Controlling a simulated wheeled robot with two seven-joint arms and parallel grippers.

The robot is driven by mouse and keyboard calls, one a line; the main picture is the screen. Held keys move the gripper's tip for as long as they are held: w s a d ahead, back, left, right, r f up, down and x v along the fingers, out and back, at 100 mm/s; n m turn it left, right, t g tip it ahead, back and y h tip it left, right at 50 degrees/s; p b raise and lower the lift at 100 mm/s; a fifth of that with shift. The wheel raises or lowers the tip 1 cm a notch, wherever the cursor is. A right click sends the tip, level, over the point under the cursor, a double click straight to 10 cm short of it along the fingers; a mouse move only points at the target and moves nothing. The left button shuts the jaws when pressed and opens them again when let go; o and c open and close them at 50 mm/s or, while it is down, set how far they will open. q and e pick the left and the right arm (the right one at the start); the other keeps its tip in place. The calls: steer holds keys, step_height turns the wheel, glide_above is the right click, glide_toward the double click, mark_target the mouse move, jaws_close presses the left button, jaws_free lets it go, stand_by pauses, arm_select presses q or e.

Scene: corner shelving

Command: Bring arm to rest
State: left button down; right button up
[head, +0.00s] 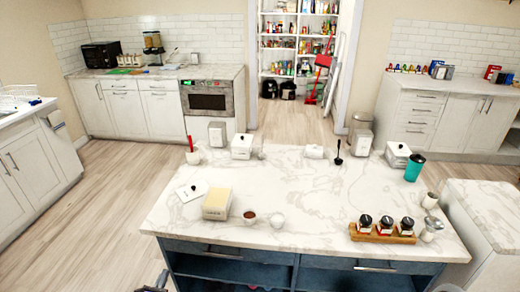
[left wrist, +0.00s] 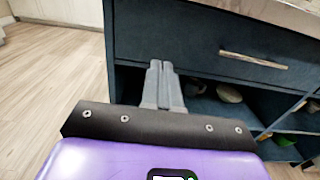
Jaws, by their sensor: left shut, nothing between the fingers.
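My left gripper (left wrist: 160,68) is shut and empty in the left wrist view, with its two grey fingers together. It is in front of the blue island cabinet (left wrist: 210,38), beside the drawer and the open shelf below it. In the head view only a small dark part of my left gripper (head: 155,286) shows at the bottom edge, left of the island's front. I cannot make out my right gripper in either view.
The marble island top (head: 320,205) holds a butter box (head: 217,204), a spice rack (head: 382,234), a teal cup (head: 414,167) and white canisters. A drawer handle (left wrist: 252,59) sticks out near my left gripper. Wooden floor (head: 100,215) is free left of the island.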

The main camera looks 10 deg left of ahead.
arm_select(q)
steer(key=s+d+f+m+g+h, duration=0.15)
steer(key=d+m+g+h, duration=0.4)
steer(key=d, duration=0.85)
steer(key=s+d+f+m+g+h, duration=0.15)
steer(key=d+m+g+h, duration=0.4)
steer(key=d, duration=0.85)
steer(key=s+d+m+g+y, duration=0.2)
steer(key=s+d+m, duration=0.4)
steer(key=s+m, duration=0.3)
steer(key=s+d+m+g+y, duration=0.3)
steer(key=s+d+m, duration=0.3)
steer(key=m, duration=0.8)
steer(key=s+g, duration=0.1)
steer(key=s, duration=0.1)
steer(key=shift+s+f+m, duration=0.3)
steer(key=shift+s, duration=0.1)
